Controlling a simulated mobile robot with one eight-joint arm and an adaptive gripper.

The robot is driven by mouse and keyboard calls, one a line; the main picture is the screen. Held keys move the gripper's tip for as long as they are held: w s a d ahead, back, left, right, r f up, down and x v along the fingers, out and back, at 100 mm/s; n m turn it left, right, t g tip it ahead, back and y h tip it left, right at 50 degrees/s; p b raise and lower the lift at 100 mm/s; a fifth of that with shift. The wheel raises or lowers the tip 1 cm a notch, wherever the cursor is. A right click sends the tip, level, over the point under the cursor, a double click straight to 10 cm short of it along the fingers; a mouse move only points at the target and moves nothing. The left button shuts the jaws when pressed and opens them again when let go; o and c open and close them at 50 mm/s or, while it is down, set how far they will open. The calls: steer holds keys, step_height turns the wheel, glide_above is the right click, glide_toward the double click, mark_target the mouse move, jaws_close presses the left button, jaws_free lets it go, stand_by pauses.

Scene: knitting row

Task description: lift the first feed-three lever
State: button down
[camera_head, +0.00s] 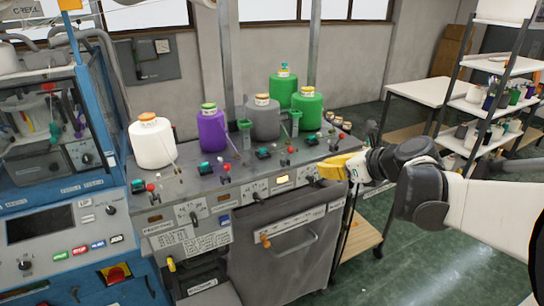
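Several small red-knobbed levers stand along the sloping top of the grey feed console (185,187). One red-knobbed lever (151,187) is at the left, one (225,168) is below the purple cone, and one (290,150) is farther right. The labels are too small to read, so I cannot tell which is the first feed-three lever. My gripper (333,168) is at the console's right end, its yellow end pointing left, apart from the left and middle levers. Whether it touches the console edge, or is open or shut, is unclear.
White (152,148), purple (212,134), grey (262,122) and green yarn cones (307,112) stand behind the levers. A blue-framed machine (60,190) is at left. A shelf rack (500,67) and white table (420,90) are at right. Green floor (400,265) is open in front right.

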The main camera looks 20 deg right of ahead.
mark_target(292, 150)
steer(key=w+a+f+b, duration=0.2)
steer(key=w+f, duration=0.1)
steer(key=w, duration=0.9)
steer(key=shift+a+f+b, duration=0.2)
steer(key=shift+f+b, duration=0.15)
steer(key=shift+w+r, duration=0.1)
steer(key=w+r+g+p, duration=0.1)
steer(key=p, duration=0.1)
steer(key=shift+w+r+p, duration=0.1)
steer(key=shift+w+p, duration=0.2)
steer(key=shift+w, duration=0.1)
steer(key=shift+r, duration=0.1)
